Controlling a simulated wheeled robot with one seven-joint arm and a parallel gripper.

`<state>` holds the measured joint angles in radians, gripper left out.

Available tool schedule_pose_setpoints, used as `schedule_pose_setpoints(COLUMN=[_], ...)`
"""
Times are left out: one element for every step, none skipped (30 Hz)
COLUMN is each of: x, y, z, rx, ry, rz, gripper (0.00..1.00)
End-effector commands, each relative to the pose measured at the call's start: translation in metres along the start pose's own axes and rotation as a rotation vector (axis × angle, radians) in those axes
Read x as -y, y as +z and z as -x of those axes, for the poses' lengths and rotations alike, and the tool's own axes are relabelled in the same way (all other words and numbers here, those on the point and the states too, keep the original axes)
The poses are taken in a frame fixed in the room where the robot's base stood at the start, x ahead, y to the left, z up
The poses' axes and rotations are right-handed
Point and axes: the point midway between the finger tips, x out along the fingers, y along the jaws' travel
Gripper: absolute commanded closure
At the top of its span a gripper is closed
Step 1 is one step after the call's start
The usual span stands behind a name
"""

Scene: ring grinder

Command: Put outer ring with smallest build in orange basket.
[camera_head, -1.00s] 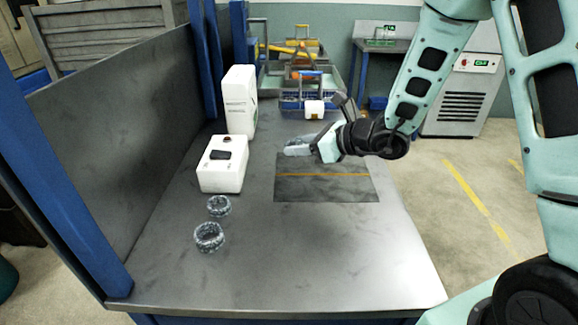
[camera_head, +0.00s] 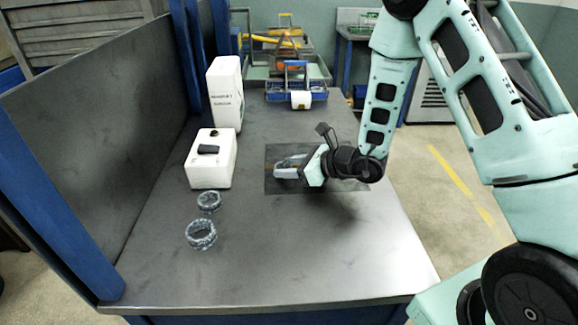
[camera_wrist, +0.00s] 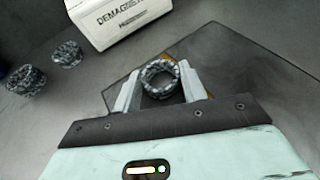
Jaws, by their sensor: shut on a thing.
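My gripper (camera_head: 285,170) is above the dark mat on the table in the head view. In the wrist view my gripper (camera_wrist: 163,88) has its two pale fingers around a mottled grey ring (camera_wrist: 147,72), shut on it. In the head view this ring is mostly hidden by the fingers. Two other mottled rings lie on the table to the left: a larger, nearer one (camera_head: 201,236) and a smaller one (camera_head: 208,202) behind it. An orange item (camera_head: 287,60), perhaps the orange basket, shows at the far end among other containers; its shape is partly hidden.
A white box (camera_head: 210,172) and a tall white container (camera_head: 225,95) stand on the left. A blue basket (camera_head: 297,93) stands at the far table end. The dark mat (camera_head: 350,186) lies mid-table.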

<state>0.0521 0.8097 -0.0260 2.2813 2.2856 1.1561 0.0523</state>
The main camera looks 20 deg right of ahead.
Motion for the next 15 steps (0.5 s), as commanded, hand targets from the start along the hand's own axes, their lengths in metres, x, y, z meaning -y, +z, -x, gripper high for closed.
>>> schedule_pose_setpoints(x=[0.0002, 0.0002, 0.0002, 0.0002, 0.0002, 0.0003, 0.0003, 0.0003, 0.0004, 0.0004, 0.0003, 0.0003, 0.0003, 0.0003, 0.0003], y=[0.0005, 0.0006, 0.0007, 0.0007, 0.0006, 0.0, -0.0009, -0.0019, -0.003, -0.0037, -0.0023, -0.002, -0.002, -0.002, -0.002], z=[0.0, 0.0, 0.0001, 0.0001, 0.0001, -0.0002, -0.0005, -0.0009, -0.0014, -0.0017, -0.001, -0.0009, -0.0009, -0.0009, -0.0009], rx=[0.001, 0.001, 0.001, 0.001, 0.001, 0.001, 0.001, 0.001, 0.001, 0.002, 0.001, 0.001, 0.001, 0.001, 0.001], ry=[0.0, 0.0, 0.0, 0.0, 0.0, -0.001, -0.001, -0.001, -0.001, -0.001, -0.001, -0.001, -0.001, -0.001, -0.001], rz=[0.001, 0.001, 0.001, 0.0, 0.0, 0.0, 0.0, 0.0, 0.0, 0.0, 0.0, 0.0, 0.0, 0.0, 0.0], gripper=[0.82, 0.82, 0.82, 0.82, 0.82, 0.82, 0.82, 0.82, 0.82, 0.82, 0.5, 0.39, 0.36, 0.36, 0.36])
